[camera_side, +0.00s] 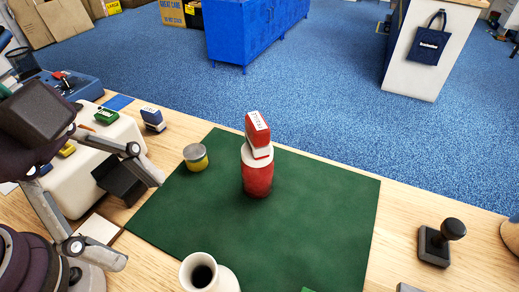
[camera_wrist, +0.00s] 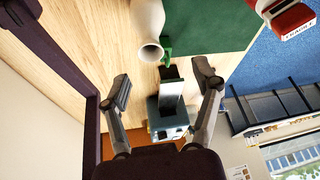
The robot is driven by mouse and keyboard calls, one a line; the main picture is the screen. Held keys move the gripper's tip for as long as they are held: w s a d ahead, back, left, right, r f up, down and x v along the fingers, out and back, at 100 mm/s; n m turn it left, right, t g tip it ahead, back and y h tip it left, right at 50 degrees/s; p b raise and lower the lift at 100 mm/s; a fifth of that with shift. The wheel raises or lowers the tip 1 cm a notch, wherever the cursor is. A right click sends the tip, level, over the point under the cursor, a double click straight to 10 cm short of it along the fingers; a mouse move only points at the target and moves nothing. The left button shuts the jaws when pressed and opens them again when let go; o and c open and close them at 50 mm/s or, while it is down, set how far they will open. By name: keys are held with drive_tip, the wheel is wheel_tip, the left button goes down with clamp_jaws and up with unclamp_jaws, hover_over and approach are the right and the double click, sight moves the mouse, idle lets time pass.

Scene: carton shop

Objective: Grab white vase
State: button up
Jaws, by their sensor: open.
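The white vase (camera_side: 222,284) stands at the front edge of the green mat (camera_side: 330,210) in the side view. Its dark round mouth faces up and its lower part is cut off by the frame. In the wrist view the vase (camera_wrist: 147,18) is at the top, with its flared mouth toward my gripper. My gripper (camera_side: 135,218) is open and empty, left of the vase in the side view and apart from it. In the wrist view the two fingers of my gripper (camera_wrist: 163,88) are spread wide, with the vase beyond their tips.
A red-and-white jar (camera_side: 257,177) stands on the mat with a red stamp (camera_side: 258,130) on top. A grey-yellow tin (camera_side: 195,157) stands behind left. A white rounded machine (camera_side: 85,165) is close to my gripper. The mat's right half is mostly clear.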

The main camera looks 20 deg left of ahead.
sight(212, 289)
drive_tip(key=d+f+m, duration=0.1)
drive_tip(key=d+f, duration=0.4)
drive_tip(key=f, duration=0.4)
drive_tip(key=shift+w+f+g, duration=0.2)
drive_tip(key=shift+f+g, duration=0.1)
drive_tip(key=shift+f, duration=0.05)
drive_tip(key=shift+c, duration=0.4)
clamp_jaws()
